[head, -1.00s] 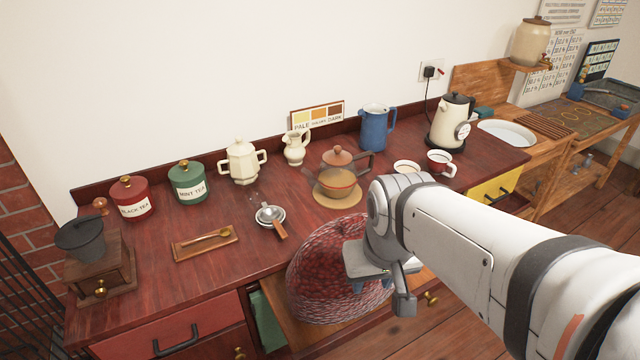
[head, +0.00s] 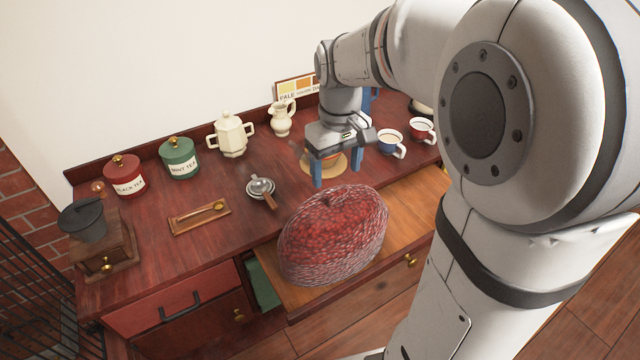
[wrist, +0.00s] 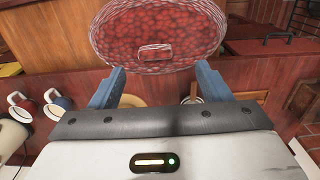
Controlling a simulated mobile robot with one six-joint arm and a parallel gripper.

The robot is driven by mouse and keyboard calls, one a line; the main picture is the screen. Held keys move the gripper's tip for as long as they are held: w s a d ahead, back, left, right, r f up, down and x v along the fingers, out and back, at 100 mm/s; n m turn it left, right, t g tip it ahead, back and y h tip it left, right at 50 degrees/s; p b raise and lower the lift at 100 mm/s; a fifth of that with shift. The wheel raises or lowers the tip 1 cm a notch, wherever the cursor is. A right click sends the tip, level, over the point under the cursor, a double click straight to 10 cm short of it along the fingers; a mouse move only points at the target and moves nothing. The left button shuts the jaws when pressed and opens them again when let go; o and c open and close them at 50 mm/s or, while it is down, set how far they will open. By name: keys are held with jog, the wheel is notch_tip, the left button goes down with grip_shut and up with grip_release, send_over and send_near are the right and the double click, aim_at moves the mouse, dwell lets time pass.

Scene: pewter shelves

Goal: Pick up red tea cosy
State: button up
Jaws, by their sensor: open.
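The red tea cosy (head: 333,235) is a large rounded dome with a pale mesh pattern. It sits at the open wooden drawer (head: 405,220) below the counter's front edge. In the wrist view the cosy (wrist: 158,38) fills the top middle, with a small loop handle facing me. My gripper (head: 337,174) is open and empty, with its blue fingers pointing down over the counter, behind the cosy in the head view. In the wrist view its fingertips (wrist: 160,70) lie either side of the cosy's lower edge, apparently apart from it.
Blue (head: 390,143) and red (head: 422,130) cups stand to the right. A strainer (head: 260,187) and wooden tray (head: 200,218) lie left. The counter's front left is mostly clear.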

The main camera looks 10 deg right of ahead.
aim_at(338, 192)
jog(key=f, duration=0.7)
jog(key=shift+w+d+f+p, duration=0.1)
jog(key=shift+w+d+p, duration=0.05)
jog(key=shift+d+p, duration=0.2)
jog(key=shift+c, duration=0.3)
jog(key=c, duration=1.4)
